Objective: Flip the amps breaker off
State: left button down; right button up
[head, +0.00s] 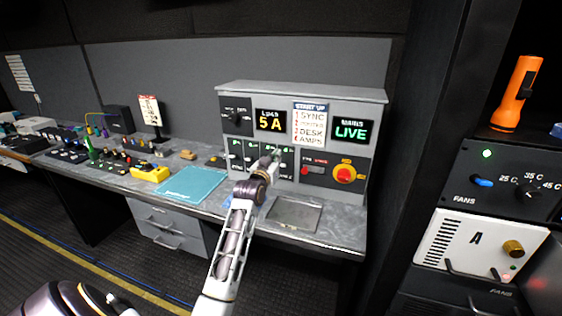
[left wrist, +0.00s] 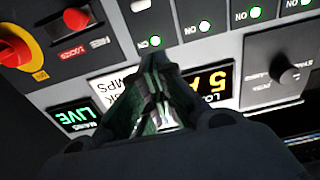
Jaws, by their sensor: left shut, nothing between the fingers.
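The grey power cabinet (head: 303,93) stands on the desk. Its lower left part carries a row of breakers (head: 249,157), partly hidden by my left arm. In the left wrist view, upside down, several breakers show green lamps (left wrist: 155,41) marked ON. The breaker names are too small to read, so I cannot tell the amps one by its label. My left gripper (head: 273,157) is shut and empty in front of the breaker row's right part. Its fingers (left wrist: 160,66) are close to the panel; contact cannot be told. My right gripper is not in view.
The load display (head: 270,120) reads 5 A and the mains display (head: 352,130) reads LIVE. A metal tray (head: 294,214) lies below. An orange torch (head: 515,95) stands on the right rack.

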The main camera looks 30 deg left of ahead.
pick_arm(q)
jog(key=w, duration=0.2)
send_over(284, 165)
jog(key=shift+a, duration=0.45)
jog(key=shift+s+d+f+p, duration=0.15)
jog(key=shift+s+f, duration=0.1)
jog(key=shift+f, duration=0.4)
jog(key=shift+s+f+p, duration=0.15)
jog(key=shift+s+f, duration=0.1)
jog(key=shift+f, duration=0.4)
jog(key=shift+s+f, duration=0.15)
jog(key=shift+f, duration=0.4)
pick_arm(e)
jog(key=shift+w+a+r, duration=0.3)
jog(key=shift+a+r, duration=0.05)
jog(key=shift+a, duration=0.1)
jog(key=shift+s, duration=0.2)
